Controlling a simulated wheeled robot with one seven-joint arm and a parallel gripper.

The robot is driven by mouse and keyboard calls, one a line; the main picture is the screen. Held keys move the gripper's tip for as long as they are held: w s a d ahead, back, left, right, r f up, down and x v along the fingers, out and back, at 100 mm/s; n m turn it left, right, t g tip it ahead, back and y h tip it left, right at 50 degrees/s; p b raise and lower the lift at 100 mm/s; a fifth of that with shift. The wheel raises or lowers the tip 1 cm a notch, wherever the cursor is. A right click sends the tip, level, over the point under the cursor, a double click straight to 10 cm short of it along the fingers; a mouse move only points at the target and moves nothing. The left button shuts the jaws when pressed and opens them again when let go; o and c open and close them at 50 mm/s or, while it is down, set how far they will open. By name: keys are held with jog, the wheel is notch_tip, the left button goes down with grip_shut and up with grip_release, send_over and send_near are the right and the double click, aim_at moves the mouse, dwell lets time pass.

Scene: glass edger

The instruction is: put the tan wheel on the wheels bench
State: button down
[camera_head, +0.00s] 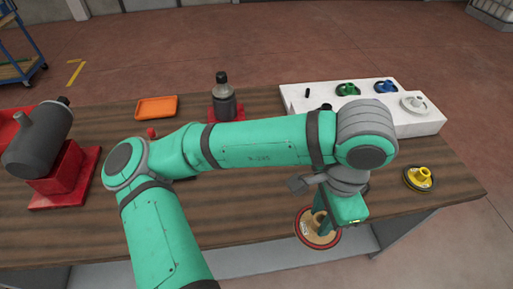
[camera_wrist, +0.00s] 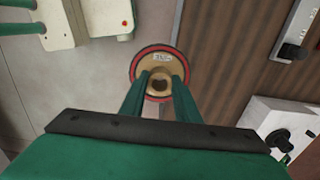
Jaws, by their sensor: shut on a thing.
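The tan wheel (camera_head: 306,228) is a round disc with a red rim and a raised hub. My gripper (camera_head: 321,221) is shut on its hub, over the front edge of the wooden table (camera_head: 240,222). In the wrist view the tan wheel (camera_wrist: 157,62) sits between the fingertips of my gripper (camera_wrist: 158,84), its face towards the camera. It overlaps the line between table top and grey floor; I cannot tell its height above the edge. My gripper and wrist hide part of the wheel in the head view.
A white stand (camera_head: 430,128) at the back right holds a green wheel (camera_head: 347,89), a blue wheel (camera_head: 386,87) and a pale wheel (camera_head: 413,104). A yellow wheel (camera_head: 419,177) lies near the right edge. A bottle (camera_head: 224,95), an orange tray (camera_head: 157,107) and a grey motor-like machine (camera_head: 40,140) stand left.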

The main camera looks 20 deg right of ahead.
jog(key=w+d+f, duration=0.1)
jog(key=w+f, duration=0.2)
jog(key=w, duration=0.1)
jog(key=w+d+f, duration=0.1)
jog(key=w+f, duration=0.2)
jog(key=w, duration=0.1)
jog(key=w+d+f, duration=0.1)
jog(key=w+f, duration=0.2)
jog(key=w, duration=0.2)
jog(key=shift+d, duration=0.1)
jog(key=shift+w+f, duration=0.2)
jog(key=shift+f, duration=0.1)
notch_tip(320, 180, down, 3)
jog(key=shift+d+f, duration=0.1)
jog(key=shift+f, duration=0.1)
jog(key=c, duration=1.4)
grip_release()
jog(key=shift+o, duration=0.2)
notch_tip(320, 180, up, 12)
jog(key=shift+w, duration=0.1)
